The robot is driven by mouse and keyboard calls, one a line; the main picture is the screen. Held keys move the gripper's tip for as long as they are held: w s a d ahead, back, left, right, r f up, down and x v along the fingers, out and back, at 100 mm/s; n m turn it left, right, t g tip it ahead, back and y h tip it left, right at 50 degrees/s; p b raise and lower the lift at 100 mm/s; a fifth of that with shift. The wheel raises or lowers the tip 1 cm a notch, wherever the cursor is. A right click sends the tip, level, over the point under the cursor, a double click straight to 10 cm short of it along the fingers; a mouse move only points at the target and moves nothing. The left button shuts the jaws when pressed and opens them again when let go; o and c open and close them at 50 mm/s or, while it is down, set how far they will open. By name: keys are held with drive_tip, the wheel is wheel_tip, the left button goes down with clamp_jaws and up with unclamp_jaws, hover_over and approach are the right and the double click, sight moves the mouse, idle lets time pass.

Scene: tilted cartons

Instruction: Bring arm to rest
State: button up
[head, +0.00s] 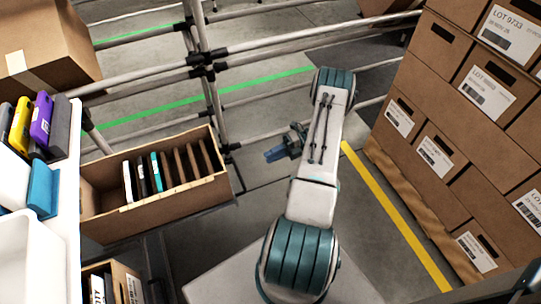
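My gripper (275,155) shows beyond the middle of the picture, at the left side of my white and teal arm. It points left, toward the tilted carton (155,211). Its fingers look small and dark blue-grey, and I cannot tell whether they are apart. No object clearly shows between them. The carton is open at the top and holds several thin upright items, with a white one (127,182) and a teal one (155,172) among brown ones. The gripper is apart from the carton, to its right.
A metal pipe rack (205,75) stands behind. Stacked brown cartons (450,125) with labels fill the right. A white shelf (68,215) with coloured items, including a purple one (41,118), is at the left. A lower carton (122,270) sits bottom left. Floor with a yellow line (395,215) is clear.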

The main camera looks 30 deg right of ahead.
drive_tip(key=a+r+n+g+h+p, duration=0.2)
drive_tip(key=a+r+n+h+p, duration=0.25)
drive_tip(key=r, duration=0.75)
drive_tip(key=a+r+n+g+h+p, duration=0.1)
drive_tip(key=a+r+n+g+p, duration=0.15)
drive_tip(key=r+n+p, duration=0.75)
drive_tip(key=a+r+n+g+h, duration=0.1)
drive_tip(key=a+r+n+h, duration=0.3)
drive_tip(key=r, duration=1.1)
drive_tip(key=s+a+r+n+t+h+p, duration=0.1)
drive_tip(key=s+a+r+n+h+p, duration=0.1)
drive_tip(key=r, duration=0.7)
drive_tip(key=s+a+r+n+t+h+p, duration=0.2)
drive_tip(key=s+a+r+n+p, duration=0.2)
drive_tip(key=s+r+n+p, duration=0.3)
drive_tip(key=s+a+r+n+t+h+p, duration=0.2)
drive_tip(key=s+a+r+n+p, duration=0.2)
drive_tip(key=r+n, duration=0.6)
drive_tip(key=shift+s+r+p, duration=0.7)
drive_tip(key=shift+s+r, duration=0.15)
drive_tip(key=shift+r, duration=0.05)
drive_tip(key=shift+a+n, duration=0.1)
drive_tip(key=shift+n, duration=0.25)
